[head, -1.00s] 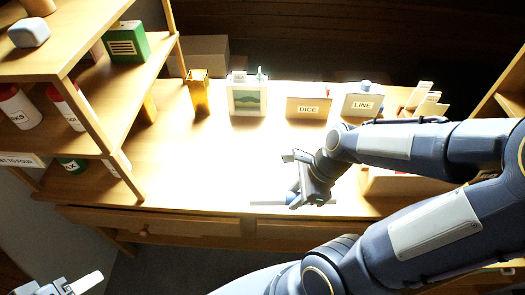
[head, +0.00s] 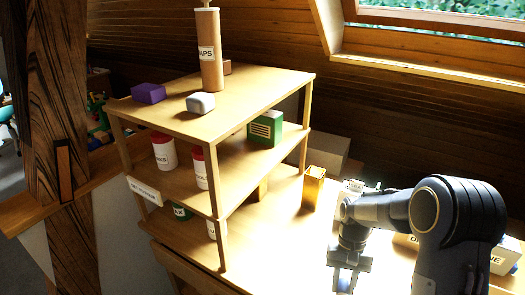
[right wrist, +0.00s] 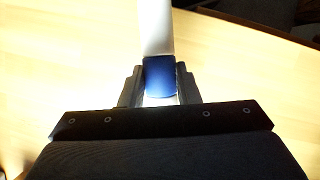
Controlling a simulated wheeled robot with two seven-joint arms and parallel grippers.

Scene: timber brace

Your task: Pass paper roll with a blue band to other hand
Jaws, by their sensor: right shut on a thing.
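The paper roll is white with a blue band, and in the right wrist view the roll (right wrist: 157,30) points up and away between the fingers. My right gripper (head: 348,264) is shut on it at the blue band (right wrist: 159,76). In the head view the gripper hangs over the bright desk, with a bit of blue (head: 343,285) just below the fingers. Most of the roll is hidden or cut off there. My left gripper is not in view.
A wooden shelf unit (head: 240,107) stands left of my right arm, with a tall brown tube (head: 208,62), a purple box (head: 148,93), red-capped jars and a green box (head: 264,129). A gold holder (head: 313,188) stands on the desk behind the gripper.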

